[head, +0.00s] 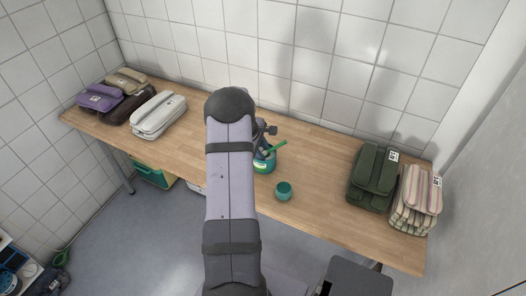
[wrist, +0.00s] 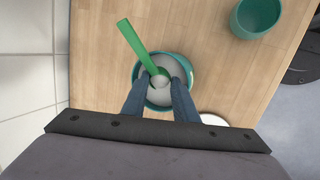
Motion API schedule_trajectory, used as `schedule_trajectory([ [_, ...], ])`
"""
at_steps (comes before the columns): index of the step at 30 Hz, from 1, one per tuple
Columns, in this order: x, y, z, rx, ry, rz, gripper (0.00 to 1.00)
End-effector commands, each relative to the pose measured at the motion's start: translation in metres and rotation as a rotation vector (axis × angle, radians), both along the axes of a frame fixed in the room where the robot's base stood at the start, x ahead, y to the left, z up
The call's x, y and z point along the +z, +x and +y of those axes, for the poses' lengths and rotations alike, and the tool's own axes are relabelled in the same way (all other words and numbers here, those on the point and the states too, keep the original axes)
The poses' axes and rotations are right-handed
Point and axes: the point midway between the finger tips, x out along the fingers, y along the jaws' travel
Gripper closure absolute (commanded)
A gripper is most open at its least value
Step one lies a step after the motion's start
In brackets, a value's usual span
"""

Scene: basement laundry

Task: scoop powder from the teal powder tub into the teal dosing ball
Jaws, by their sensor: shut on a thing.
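The teal powder tub (head: 264,167) stands on the wooden table, partly hidden behind my arm; in the wrist view its rim (wrist: 188,64) encircles pale powder (wrist: 148,67). A green scoop (head: 276,147) leans out of the tub, and its handle (wrist: 137,44) slants to the upper left in the wrist view. My gripper (wrist: 162,78) is shut on the scoop, with the fingertips over the tub's mouth. The scoop's lower end is partly hidden between the fingers. The teal dosing ball (head: 284,190), an open cup, stands apart from the tub near the table's front edge; it also shows in the wrist view (wrist: 257,17).
Folded bundles stand at the table's left end, including a white one (head: 158,115) and a purple one (head: 100,98). Dark green (head: 372,178) and striped (head: 416,198) bundles stand at the right. A tiled wall (head: 300,60) runs behind. The table between tub and green bundle is clear.

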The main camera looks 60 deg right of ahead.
Motion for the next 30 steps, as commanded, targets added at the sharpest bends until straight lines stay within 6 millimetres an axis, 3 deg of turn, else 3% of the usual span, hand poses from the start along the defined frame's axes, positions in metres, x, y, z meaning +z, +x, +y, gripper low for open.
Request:
schedule_trajectory([
  [30, 0.058, -0.001, 0.001, 0.0, 0.002, 0.002, 0.94],
])
